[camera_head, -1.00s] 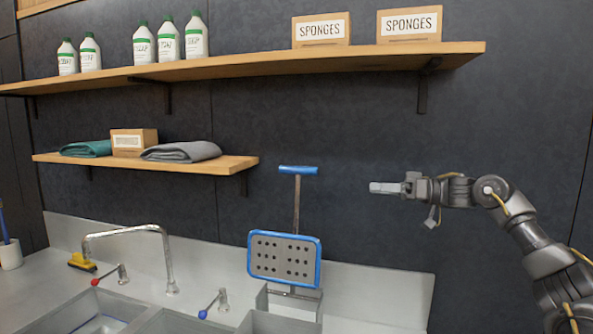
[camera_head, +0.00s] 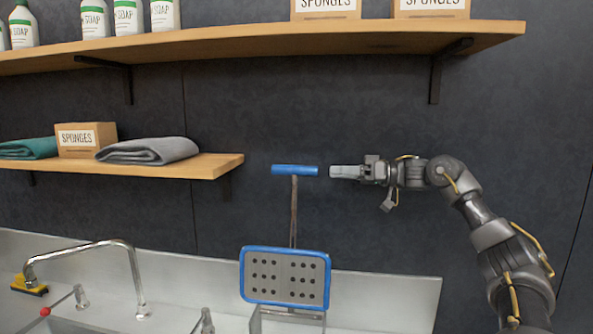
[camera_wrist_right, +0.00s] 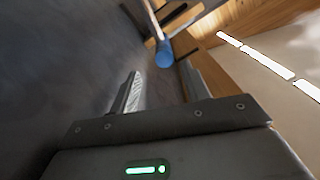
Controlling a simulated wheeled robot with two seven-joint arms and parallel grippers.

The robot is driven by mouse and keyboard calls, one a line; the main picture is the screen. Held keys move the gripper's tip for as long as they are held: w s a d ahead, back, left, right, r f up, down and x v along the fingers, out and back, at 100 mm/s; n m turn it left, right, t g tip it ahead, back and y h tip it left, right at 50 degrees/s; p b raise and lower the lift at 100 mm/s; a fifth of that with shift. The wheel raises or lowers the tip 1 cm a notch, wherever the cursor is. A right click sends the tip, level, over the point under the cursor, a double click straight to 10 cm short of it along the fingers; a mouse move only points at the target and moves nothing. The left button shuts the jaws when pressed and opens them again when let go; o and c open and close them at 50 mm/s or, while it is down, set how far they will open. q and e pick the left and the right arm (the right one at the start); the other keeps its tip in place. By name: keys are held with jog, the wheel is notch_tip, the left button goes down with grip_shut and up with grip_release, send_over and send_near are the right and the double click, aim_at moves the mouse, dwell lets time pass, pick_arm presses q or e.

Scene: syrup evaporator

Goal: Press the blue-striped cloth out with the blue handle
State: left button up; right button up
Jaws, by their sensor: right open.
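The blue handle (camera_head: 295,170) is a short horizontal bar on top of an upright metal rod. Below it is a grey perforated press plate (camera_head: 285,277) with a blue rim. My right gripper (camera_head: 335,172) is level with the handle, just to its right and apart from it. In the right wrist view the handle's blue end (camera_wrist_right: 165,54) shows beyond and between the open fingers (camera_wrist_right: 162,92), with nothing held. No blue-striped cloth can be made out. My left gripper is not in view.
A wooden shelf (camera_head: 215,168) with folded towels (camera_head: 150,150) and a sponge box (camera_head: 86,139) ends left of the handle. A longer shelf (camera_head: 290,40) runs above. A faucet (camera_head: 130,255) stands at lower left. The wall right of the handle is bare.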

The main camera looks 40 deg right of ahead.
aim_at(306, 170)
jog(key=p+x, duration=0.4)
jog(key=x, duration=0.1)
jog(key=p+x, duration=0.1)
jog(key=x, duration=0.1)
jog(key=shift+w+a+r+p, duration=0.2)
jog(key=shift+a+r+p, duration=0.1)
jog(key=shift+a+p, duration=0.1)
jog(key=shift+w+a+p, duration=0.3)
jog(key=shift+w+a, duration=0.05)
jog(key=shift+a, duration=0.05)
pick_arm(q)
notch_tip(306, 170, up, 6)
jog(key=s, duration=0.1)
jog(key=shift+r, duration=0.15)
pick_arm(e)
jog(key=shift+w+f, duration=0.15)
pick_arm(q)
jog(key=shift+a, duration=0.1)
pick_arm(e)
grip_shut()
